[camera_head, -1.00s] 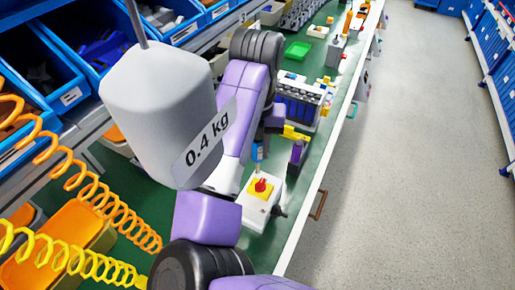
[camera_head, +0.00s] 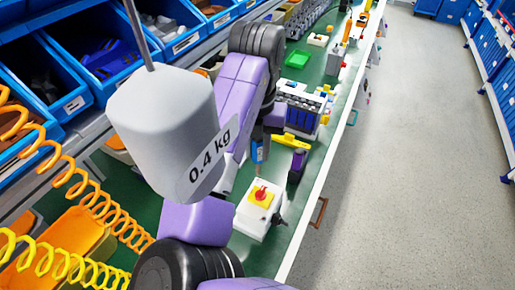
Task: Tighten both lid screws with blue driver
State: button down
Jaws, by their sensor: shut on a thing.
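The switch box (camera_head: 250,217) is white and sits on the green bench near its right edge. Its lid carries a yellow plate (camera_head: 269,199) with a red rotary knob (camera_head: 260,193). The lid screws are too small to make out. My gripper (camera_head: 261,133) is beyond the box, partly hidden by my own purple arm. It is shut on the blue driver (camera_head: 259,150), which points down near the box's far side. The driver's tip is not clear, and I cannot tell whether it touches the lid.
A dark purple cylinder (camera_head: 296,166) and a yellow part (camera_head: 291,141) stand just beyond the box to the right. A hanging grey 0.4 kg weight (camera_head: 165,120) blocks the left view. Orange and yellow coiled hoses (camera_head: 75,185) hang at left. The aisle floor (camera_head: 410,180) is clear.

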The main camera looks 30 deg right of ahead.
jog(key=shift+r+p, duration=1.15)
jog(key=shift+r, duration=0.45)
